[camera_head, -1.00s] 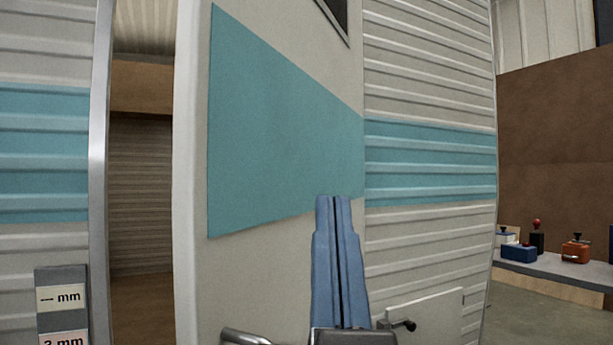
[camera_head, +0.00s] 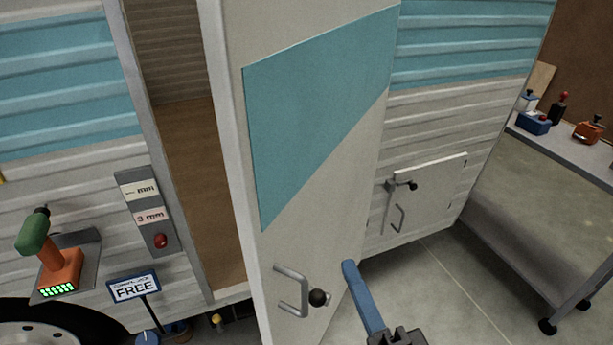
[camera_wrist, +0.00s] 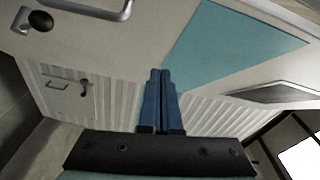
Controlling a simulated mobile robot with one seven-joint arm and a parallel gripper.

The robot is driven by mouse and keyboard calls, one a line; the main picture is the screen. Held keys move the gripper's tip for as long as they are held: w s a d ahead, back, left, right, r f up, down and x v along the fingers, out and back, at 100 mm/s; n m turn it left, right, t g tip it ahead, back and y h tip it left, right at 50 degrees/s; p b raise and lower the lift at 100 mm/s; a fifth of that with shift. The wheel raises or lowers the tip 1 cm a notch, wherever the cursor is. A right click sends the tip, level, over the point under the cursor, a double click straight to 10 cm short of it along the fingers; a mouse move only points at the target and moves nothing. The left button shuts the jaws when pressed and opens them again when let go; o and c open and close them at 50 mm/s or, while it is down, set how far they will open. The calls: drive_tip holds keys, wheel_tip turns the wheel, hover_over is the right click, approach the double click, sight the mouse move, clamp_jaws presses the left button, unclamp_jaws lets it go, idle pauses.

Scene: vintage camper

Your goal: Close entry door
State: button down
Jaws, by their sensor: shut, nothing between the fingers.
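The entry door (camera_head: 325,200) of the camper stands open, swung outward to the right of its doorway (camera_head: 195,160). It is cream with a teal panel and carries a metal pull handle (camera_head: 290,290) and a dark round knob (camera_head: 319,298) near its lower part. My gripper (camera_head: 349,266) has blue fingers that are shut and empty. In the head view it is just right of the knob, by the door's right edge; whether it touches the door I cannot tell. In the wrist view the shut fingers (camera_wrist: 160,75) point toward the door and ribbed wall, with the handle (camera_wrist: 100,8) at upper left.
A small hatch (camera_head: 425,185) with a latch is on the camper wall right of the door. A grey wheeled table (camera_head: 560,150) with small boxes stands at right. A drill (camera_head: 50,260) on a shelf and a "FREE" sign (camera_head: 134,287) are at left. Floor between is clear.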

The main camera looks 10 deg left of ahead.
drive_tip(key=s+m+p, duration=0.2)
drive_tip(key=p, duration=0.2)
approach(298, 207)
drive_tip(key=w+d, duration=0.2)
drive_tip(key=w, duration=0.2)
drive_tip(key=a, duration=0.1)
drive_tip(key=w+a, duration=0.1)
drive_tip(key=a, duration=0.1)
drive_tip(key=shift+r+p, duration=0.15)
drive_tip(key=shift+p, duration=0.15)
drive_tip(key=shift+w+a, duration=0.25)
drive_tip(key=shift+a, duration=0.25)
drive_tip(key=shift+a, duration=0.1)
